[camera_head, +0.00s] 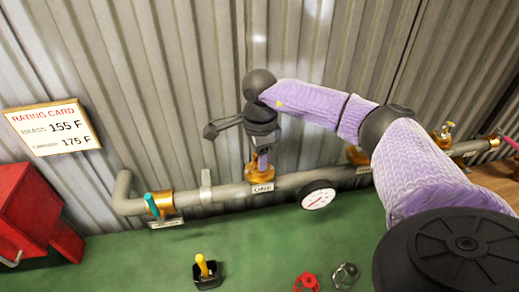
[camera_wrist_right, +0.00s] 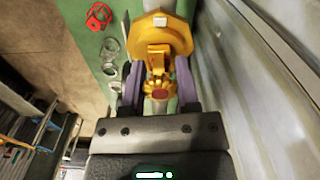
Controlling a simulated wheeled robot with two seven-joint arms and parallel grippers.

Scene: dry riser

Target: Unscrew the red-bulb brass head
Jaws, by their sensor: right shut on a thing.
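The brass head (camera_wrist_right: 158,70) sits on a brass fitting on the grey pipe, with a red spot, apparently its bulb, at its near end in the right wrist view. My right gripper (camera_wrist_right: 160,92) has its two purple fingers on either side of the head, shut on it. In the head view this gripper (camera_head: 263,158) reaches down onto the brass fitting (camera_head: 260,175) above a small white label, and hides most of the head. My left gripper is in neither view.
The grey pipe (camera_head: 230,192) runs along a corrugated wall, with a teal-handled fitting (camera_head: 152,205), a gauge (camera_head: 319,195) and more brass fittings. A rating card (camera_head: 52,128) and red box (camera_head: 28,210) stand left. A yellow-topped item (camera_head: 203,268) and red ring (camera_head: 307,282) lie on green.

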